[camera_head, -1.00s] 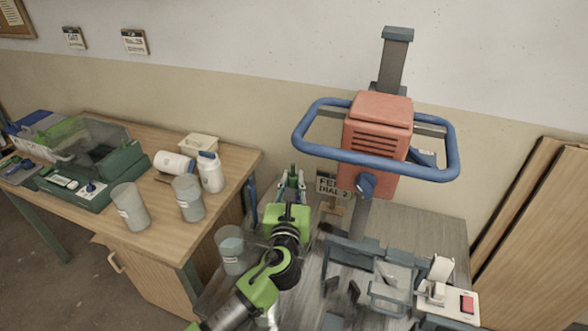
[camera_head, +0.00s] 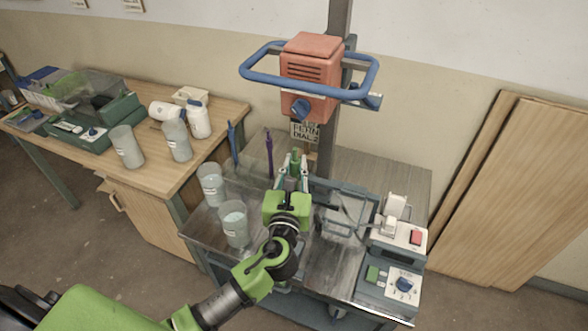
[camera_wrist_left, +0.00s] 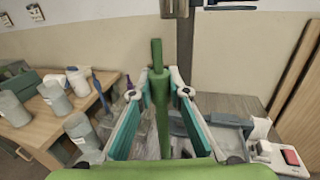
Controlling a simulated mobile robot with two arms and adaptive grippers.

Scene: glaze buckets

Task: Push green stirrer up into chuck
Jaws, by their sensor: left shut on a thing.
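My left gripper (camera_head: 292,163) is shut on the green stirrer (camera_head: 295,155), below the orange mixer head (camera_head: 311,75). In the left wrist view the gripper (camera_wrist_left: 158,92) has its fingers around the stirrer (camera_wrist_left: 156,56), which stands about upright with its top end free above the fingertips. The chuck is not clearly seen in either view. In the head view a gap shows between the stirrer and the mixer head. My right gripper is not in view.
Blue (camera_head: 232,145) and purple (camera_head: 269,155) stirrers stand left of my gripper. Beakers (camera_head: 211,185) (camera_head: 234,225) stand on the cart's left side. A blue ring handle (camera_head: 262,80) surrounds the mixer head, and its column (camera_head: 328,150) is behind. A control box (camera_head: 388,290) is at right.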

